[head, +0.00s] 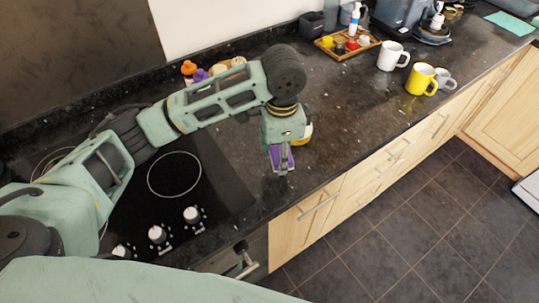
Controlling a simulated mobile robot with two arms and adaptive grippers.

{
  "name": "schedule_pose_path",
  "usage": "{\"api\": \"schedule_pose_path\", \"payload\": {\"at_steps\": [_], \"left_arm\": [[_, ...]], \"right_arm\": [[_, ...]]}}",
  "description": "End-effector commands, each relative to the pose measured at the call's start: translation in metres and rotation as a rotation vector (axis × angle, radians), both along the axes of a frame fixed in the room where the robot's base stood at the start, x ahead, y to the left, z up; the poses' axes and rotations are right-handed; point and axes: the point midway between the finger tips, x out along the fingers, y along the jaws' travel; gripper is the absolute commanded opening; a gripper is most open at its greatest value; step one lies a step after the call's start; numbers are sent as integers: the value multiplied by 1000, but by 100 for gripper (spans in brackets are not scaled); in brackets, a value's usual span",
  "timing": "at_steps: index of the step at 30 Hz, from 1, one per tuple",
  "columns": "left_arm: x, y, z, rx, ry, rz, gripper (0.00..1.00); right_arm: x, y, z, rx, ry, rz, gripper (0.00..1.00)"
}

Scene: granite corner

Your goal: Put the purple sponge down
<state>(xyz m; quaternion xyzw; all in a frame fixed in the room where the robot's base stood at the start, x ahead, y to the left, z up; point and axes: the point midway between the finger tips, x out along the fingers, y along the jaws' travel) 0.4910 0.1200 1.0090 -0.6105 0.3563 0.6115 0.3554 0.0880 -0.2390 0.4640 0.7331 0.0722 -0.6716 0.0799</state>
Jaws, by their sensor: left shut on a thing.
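The purple sponge (276,157) is in my left gripper (282,168), at the end of the arm that comes in from the left. The gripper is shut on it and points down over the dark granite counter (318,178), near its front edge, just right of the stove. The gripper hides part of the sponge. I cannot tell whether the sponge touches the counter. My right gripper is not in view.
A yellow thing (306,134) stands just behind the gripper, partly hidden. The black stove (172,205) is at the left. A white mug (391,57), a yellow mug (419,80) and a wooden tray (341,57) stand farther right. Bare counter lies between.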

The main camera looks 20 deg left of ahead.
Motion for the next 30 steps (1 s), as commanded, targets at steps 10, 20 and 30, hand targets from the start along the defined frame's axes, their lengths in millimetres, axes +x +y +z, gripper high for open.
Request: {"api": "schedule_pose_path", "payload": {"at_steps": [10, 20, 30], "left_arm": [[28, 34, -28, 0, 1, 0, 8], [27, 35, -66, 0, 0, 0, 8], [27, 34, -69, 0, 0, 0, 8]], "right_arm": [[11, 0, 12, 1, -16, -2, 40], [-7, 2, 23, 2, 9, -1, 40], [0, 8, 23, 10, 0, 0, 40]]}}
